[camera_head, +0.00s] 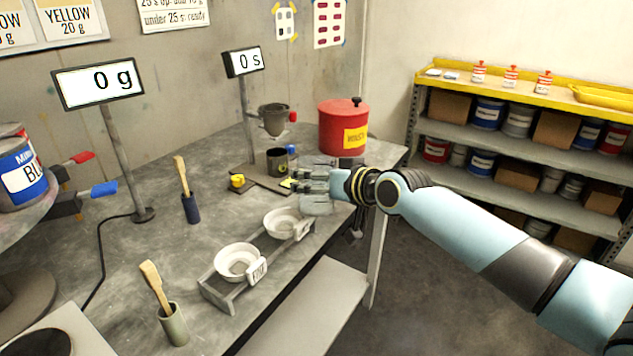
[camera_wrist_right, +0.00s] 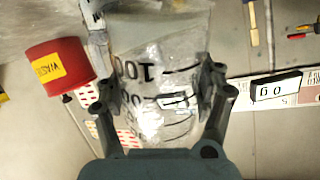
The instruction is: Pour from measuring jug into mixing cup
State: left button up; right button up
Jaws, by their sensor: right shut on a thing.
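My right gripper (camera_head: 312,186) reaches in from the right over the table's right part, shut on a clear measuring jug. In the right wrist view my gripper (camera_wrist_right: 165,92) has one finger on each side of the jug (camera_wrist_right: 158,72), which shows black scale marks. In the head view the jug is pale and partly hidden by the fingers; its tilt and contents are unclear. A dark grey cup (camera_head: 277,162), probably the mixing cup, stands just behind and left of my gripper, apart from it as far as I can tell. My left gripper is out of view.
A grey cup with a red tap (camera_head: 274,119) hangs above the dark cup. A red canister (camera_head: 343,128) stands behind my gripper. Two white bowls (camera_head: 239,261) (camera_head: 281,222) sit in a grey rack in front. Brush holders and display posts stand left. The table's middle has free room.

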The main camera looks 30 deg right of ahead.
jog(key=shift+s+a+f+n+t+b, duration=0.15)
jog(key=shift+f+n+t+b, duration=0.25)
jog(key=shift+b, duration=0.8)
jog(key=shift+s+a+f+n+t+b, duration=0.1)
jog(key=shift+f+n+t+b, duration=0.1)
jog(key=shift+t+b, duration=0.7)
jog(key=shift+g, duration=0.3)
jog(key=shift+r, duration=0.1)
jog(key=shift+s+a+r, duration=0.2)
jog(key=shift+s, duration=0.1)
jog(key=s+a+r+n+t, duration=0.1)
jog(key=s+a+r+t, duration=0.1)
jog(key=s+a+r, duration=0.1)
jog(key=shift+s+r+n+p, duration=0.3)
jog(key=shift+s, duration=0.4)
